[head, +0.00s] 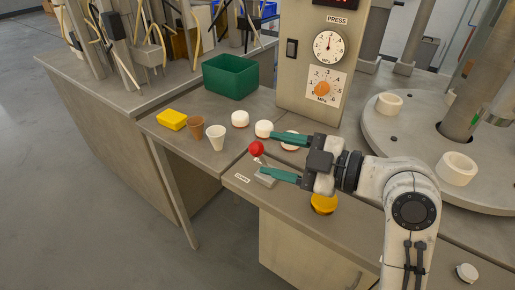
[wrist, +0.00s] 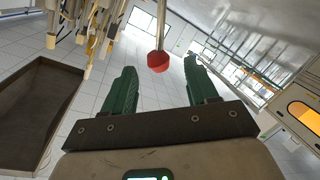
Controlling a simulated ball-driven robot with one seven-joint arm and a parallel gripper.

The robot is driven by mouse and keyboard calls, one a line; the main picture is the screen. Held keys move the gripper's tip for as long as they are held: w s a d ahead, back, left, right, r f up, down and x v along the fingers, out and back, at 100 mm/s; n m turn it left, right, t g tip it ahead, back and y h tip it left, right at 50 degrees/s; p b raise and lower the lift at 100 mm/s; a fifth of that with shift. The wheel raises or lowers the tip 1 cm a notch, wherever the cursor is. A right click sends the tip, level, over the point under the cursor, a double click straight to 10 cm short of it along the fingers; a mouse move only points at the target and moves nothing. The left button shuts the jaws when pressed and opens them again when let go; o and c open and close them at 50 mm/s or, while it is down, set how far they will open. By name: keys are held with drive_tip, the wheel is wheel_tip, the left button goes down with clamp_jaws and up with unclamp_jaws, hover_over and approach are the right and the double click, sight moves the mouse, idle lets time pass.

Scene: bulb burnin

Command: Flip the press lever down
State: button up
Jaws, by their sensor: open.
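The press lever has a red ball knob (head: 256,148) on a thin metal rod that rises from a small grey base (head: 265,178) beside a "DOWN" label on the bench. The rod is tilted up. My gripper (head: 272,157) is open, with its two green fingers pointing left toward the lever. In the head view the knob is just beyond and between the fingertips. In the wrist view the red knob (wrist: 158,62) sits ahead of and between the fingers, apart from both. The panel marked PRESS (head: 318,60) stands behind, with a gauge and an orange dial.
A green bin (head: 230,76), a yellow block (head: 172,120), a brown cup (head: 196,127) and a white cup (head: 216,137) stand left of the press. Several white round pieces (head: 264,129) lie near my gripper. A yellow round button (head: 323,204) is below my wrist. Open floor lies front left.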

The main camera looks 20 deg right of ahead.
drive_tip(key=v, duration=0.3)
drive_tip(key=shift+s+d, duration=0.25)
idle(0.4)
